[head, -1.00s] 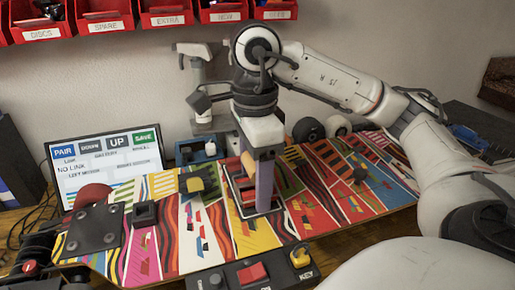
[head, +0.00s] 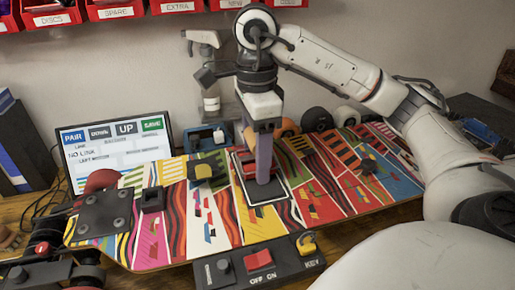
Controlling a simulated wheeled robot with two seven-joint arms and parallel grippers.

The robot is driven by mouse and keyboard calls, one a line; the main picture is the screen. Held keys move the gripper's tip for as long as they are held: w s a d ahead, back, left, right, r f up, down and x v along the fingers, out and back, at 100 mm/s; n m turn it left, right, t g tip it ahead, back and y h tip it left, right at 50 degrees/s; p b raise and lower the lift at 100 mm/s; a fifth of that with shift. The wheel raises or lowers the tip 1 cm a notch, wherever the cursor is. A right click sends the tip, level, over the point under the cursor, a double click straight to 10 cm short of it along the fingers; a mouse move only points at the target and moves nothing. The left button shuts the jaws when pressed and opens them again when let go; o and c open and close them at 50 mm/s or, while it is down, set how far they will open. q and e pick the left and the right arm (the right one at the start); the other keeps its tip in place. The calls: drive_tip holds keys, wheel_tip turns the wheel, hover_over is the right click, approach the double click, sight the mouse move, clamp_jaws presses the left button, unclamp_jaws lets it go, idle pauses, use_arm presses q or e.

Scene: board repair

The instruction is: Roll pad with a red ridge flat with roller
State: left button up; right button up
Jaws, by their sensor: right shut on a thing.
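The pad (head: 268,193) lies on the colourful board (head: 335,205). Its near part looks dark and flat inside a pale outline, and red shows at its far end. My right gripper (head: 263,180) points down over the pad, with its fingertips at or just above the surface. It is shut on the roller (head: 249,136), of which only a small orange part shows beside the fingers. The rest of the roller, and whether it touches the pad, is hidden. My left gripper is not in view.
A switch box (head: 258,262) with a red switch and a key stands at the board's near edge. A screen (head: 115,155) stands at the back left. Loose wheels (head: 318,119) and a blue item (head: 207,139) sit behind the board. Red bins (head: 118,10) hang above.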

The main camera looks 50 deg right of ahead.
sight(266, 190)
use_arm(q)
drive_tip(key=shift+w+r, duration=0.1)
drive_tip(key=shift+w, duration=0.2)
use_arm(e)
drive_tip(key=shift+s+a, duration=0.4)
drive_tip(key=shift+s, duration=0.3)
drive_tip(key=shift+s+a, duration=0.35)
drive_tip(key=shift+s, duration=0.35)
drive_tip(key=shift+s+a+f, duration=0.1)
drive_tip(key=shift+s+a, duration=0.3)
drive_tip(key=shift+s, duration=0.3)
drive_tip(key=shift+s+a, duration=0.35)
drive_tip(key=shift+s, duration=0.35)
drive_tip(key=shift+w+d, duration=0.3)
drive_tip(key=shift+w, duration=0.2)
drive_tip(key=shift+w+d, duration=0.25)
drive_tip(key=shift+w, duration=0.25)
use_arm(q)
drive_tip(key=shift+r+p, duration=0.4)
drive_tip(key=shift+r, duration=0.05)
use_arm(e)
drive_tip(key=shift+w+d, duration=0.35)
drive_tip(key=shift+w, duration=0.25)
drive_tip(key=shift+w+d, duration=0.3)
drive_tip(key=shift+w, duration=0.35)
drive_tip(key=shift+w+d, duration=0.35)
drive_tip(key=shift+w, duration=0.25)
